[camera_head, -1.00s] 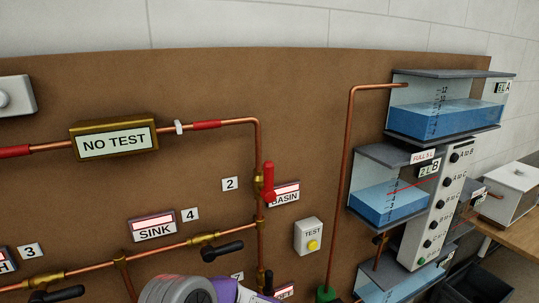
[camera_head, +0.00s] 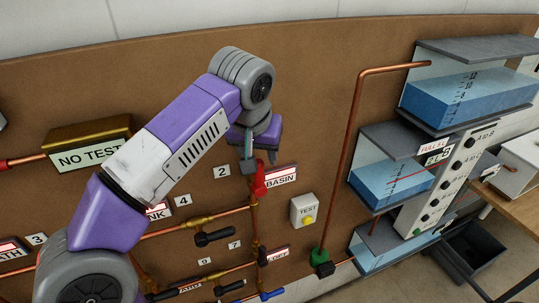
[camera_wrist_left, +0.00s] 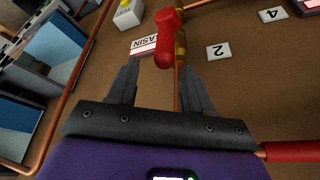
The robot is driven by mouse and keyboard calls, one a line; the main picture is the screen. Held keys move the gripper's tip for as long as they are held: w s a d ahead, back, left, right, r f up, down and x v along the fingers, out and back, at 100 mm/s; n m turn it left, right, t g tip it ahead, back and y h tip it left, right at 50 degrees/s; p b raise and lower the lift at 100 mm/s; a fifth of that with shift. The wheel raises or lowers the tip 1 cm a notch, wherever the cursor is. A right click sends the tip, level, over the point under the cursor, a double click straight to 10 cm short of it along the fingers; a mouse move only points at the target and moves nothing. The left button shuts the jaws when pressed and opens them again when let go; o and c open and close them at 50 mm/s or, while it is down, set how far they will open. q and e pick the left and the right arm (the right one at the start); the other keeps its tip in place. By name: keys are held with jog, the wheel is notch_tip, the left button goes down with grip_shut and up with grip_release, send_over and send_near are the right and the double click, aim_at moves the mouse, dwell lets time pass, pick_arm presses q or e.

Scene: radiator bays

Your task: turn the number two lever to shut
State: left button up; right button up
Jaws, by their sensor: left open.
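The number two lever (camera_head: 260,182) is red and stands upright along the vertical copper pipe, beside the "2" plate (camera_head: 222,171) and the BASIN label (camera_head: 281,175). My left gripper (camera_head: 259,160) is open at the lever's upper end and partly hides it. In the left wrist view the red lever (camera_wrist_left: 168,38) lies ahead of the open left gripper (camera_wrist_left: 160,68), in line with the gap between its fingers. I see no finger closed on it. My right gripper is not in view.
A TEST box with a yellow button (camera_head: 304,211) is to the right of the lever. Black levers, one of them at the SINK branch (camera_head: 213,237), and a blue lever (camera_head: 271,295) sit below. Water tanks (camera_head: 465,90) stand at the right.

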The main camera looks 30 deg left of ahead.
aim_at(260, 170)
pick_arm(q)
jog(key=shift+s+a+f+b, duration=0.15)
jog(key=shift+s+f, duration=0.1)
jog(key=shift+f, duration=0.3)
jog(key=shift+s+a+f+b, duration=0.1)
jog(key=shift+s+f+b, duration=0.1)
jog(key=shift+f, duration=0.35)
jog(key=x, duration=0.4)
jog(key=shift+w+f, duration=0.2)
jog(key=shift+w, duration=0.2)
jog(key=shift+s, duration=0.1)
jog(key=shift+c, duration=0.4)
jog(key=shift+d, duration=0.1)
grip_shut()
